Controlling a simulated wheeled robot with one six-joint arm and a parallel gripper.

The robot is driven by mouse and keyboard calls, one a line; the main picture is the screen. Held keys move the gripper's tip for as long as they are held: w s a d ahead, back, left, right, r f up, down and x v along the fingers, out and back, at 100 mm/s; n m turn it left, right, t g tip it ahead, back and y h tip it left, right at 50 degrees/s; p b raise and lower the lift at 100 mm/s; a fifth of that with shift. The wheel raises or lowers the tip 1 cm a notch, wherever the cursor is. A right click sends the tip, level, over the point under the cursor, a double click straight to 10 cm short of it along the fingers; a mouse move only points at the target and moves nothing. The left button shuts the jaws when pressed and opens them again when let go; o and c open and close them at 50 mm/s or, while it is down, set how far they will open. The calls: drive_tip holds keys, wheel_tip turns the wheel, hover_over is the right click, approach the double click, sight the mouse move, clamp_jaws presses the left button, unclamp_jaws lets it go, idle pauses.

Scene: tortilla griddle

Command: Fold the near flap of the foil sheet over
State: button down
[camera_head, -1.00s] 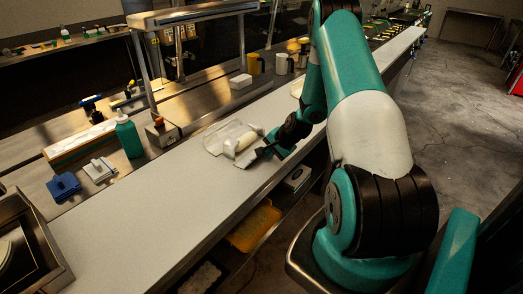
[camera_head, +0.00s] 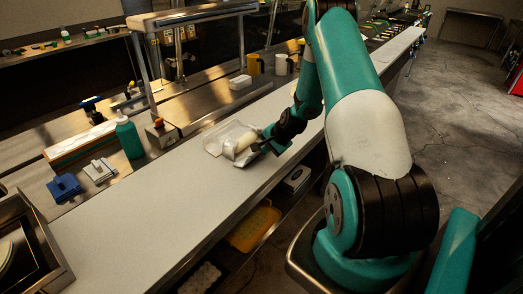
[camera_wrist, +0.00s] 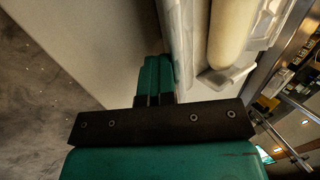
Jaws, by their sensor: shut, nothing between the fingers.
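The foil sheet (camera_head: 218,136) is a pale, shiny sheet on the white counter, with a cream-coloured roll (camera_head: 241,143) lying on it. The near flap (camera_head: 246,157) looks tilted up beside the roll; the roll's upper side still shows. My gripper (camera_head: 264,146) is low at the near right side of the sheet. In the wrist view, its teal fingers (camera_wrist: 155,72) are together and empty, right beside the foil's edge (camera_wrist: 177,45). The roll (camera_wrist: 230,35) lies beyond that edge. I cannot tell whether the fingertips touch the foil.
The white counter (camera_head: 150,210) is clear left of the sheet. A green bottle (camera_head: 129,138), a blue block (camera_head: 64,187) and a white block (camera_head: 99,170) stand on the steel surface behind. The counter's near edge drops to shelves with a yellow bin (camera_head: 254,226).

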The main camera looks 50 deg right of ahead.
drive_tip(key=shift+w+a+r, duration=0.15)
drive_tip(key=shift+w+r, duration=0.1)
drive_tip(key=shift+w, duration=0.35)
drive_tip(key=shift+w+r, duration=0.2)
drive_tip(key=shift+w, duration=0.05)
drive_tip(key=shift+f, duration=0.1)
